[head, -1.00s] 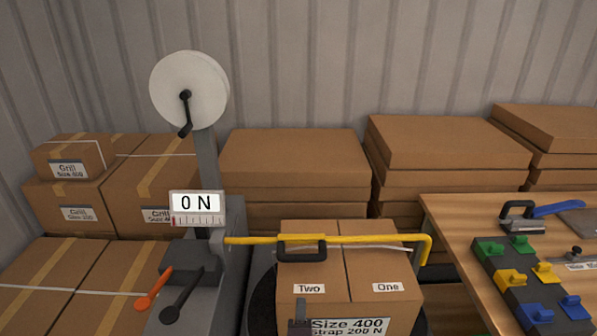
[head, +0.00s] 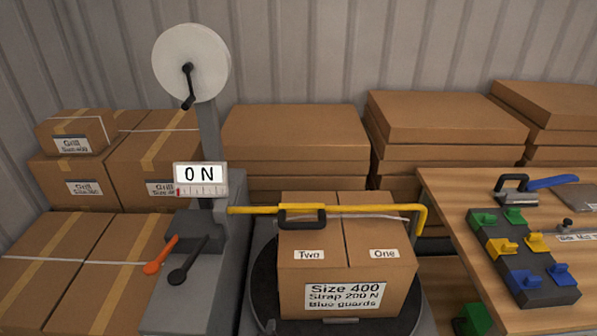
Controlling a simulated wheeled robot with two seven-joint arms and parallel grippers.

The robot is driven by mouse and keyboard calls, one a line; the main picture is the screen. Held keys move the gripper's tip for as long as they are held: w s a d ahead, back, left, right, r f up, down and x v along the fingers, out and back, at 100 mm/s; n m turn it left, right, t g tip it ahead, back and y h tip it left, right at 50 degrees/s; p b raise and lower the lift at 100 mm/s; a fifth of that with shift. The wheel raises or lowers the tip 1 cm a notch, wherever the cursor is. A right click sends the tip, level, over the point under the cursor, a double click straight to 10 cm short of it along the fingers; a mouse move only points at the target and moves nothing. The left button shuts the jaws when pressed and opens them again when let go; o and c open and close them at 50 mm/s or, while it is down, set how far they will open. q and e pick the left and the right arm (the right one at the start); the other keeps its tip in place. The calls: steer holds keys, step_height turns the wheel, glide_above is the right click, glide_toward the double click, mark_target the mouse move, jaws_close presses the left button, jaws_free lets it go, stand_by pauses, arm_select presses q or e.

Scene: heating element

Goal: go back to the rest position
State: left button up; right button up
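Neither of my grippers shows in the head view. The cardboard box (head: 347,270) labelled "Size 400, Strap 200 N, Blue guards" sits on a round dark turntable (head: 268,290). A yellow bar (head: 370,208) with a black handle (head: 302,217) reaches across the top of the box from the strapping machine (head: 207,240). The machine's display (head: 200,176) reads 0 N. An orange lever (head: 160,254) and a black lever (head: 188,261) stick out of its front. A white strap reel (head: 190,63) stands on the machine's post.
A green object (head: 473,320) is low beside the table. Stacked boxes (head: 295,140) line the back and left.

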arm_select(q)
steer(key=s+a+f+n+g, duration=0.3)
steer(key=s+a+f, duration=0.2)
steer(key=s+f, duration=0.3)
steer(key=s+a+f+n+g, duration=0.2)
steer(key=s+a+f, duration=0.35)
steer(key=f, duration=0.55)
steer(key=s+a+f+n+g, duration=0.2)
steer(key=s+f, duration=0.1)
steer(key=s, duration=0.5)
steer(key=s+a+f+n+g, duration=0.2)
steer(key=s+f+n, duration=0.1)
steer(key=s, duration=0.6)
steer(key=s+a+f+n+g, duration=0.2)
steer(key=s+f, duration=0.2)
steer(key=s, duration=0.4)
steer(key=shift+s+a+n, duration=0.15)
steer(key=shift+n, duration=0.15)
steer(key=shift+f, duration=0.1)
